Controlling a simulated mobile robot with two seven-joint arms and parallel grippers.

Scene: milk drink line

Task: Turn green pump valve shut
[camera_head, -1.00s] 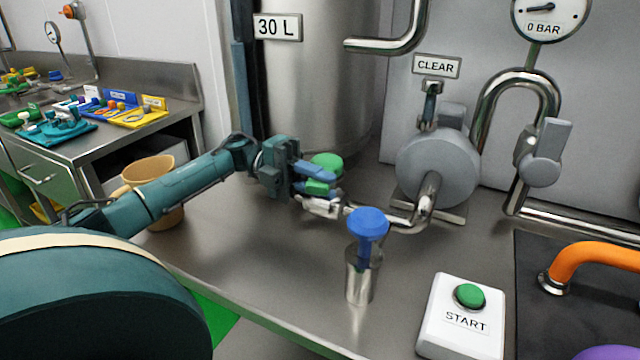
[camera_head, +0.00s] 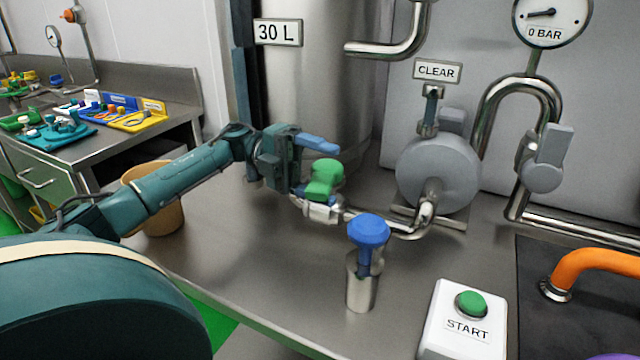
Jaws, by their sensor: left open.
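The green pump valve handle (camera_head: 322,181) stands on the silver pipe fitting in front of the tank. Its lever part points toward the near side, slightly left. My left gripper (camera_head: 326,172) is open at the valve. Its upper blue finger is above and behind the handle. The lower finger is mostly hidden near the fitting, and I cannot tell whether either finger touches the handle. My right gripper is not in view.
A blue-handled valve (camera_head: 367,245) stands close in front. The grey pump (camera_head: 437,172) is to the right, with a START button box (camera_head: 430,340) nearer. A tan bucket (camera_head: 165,217) is behind my left arm. The steel counter between is clear.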

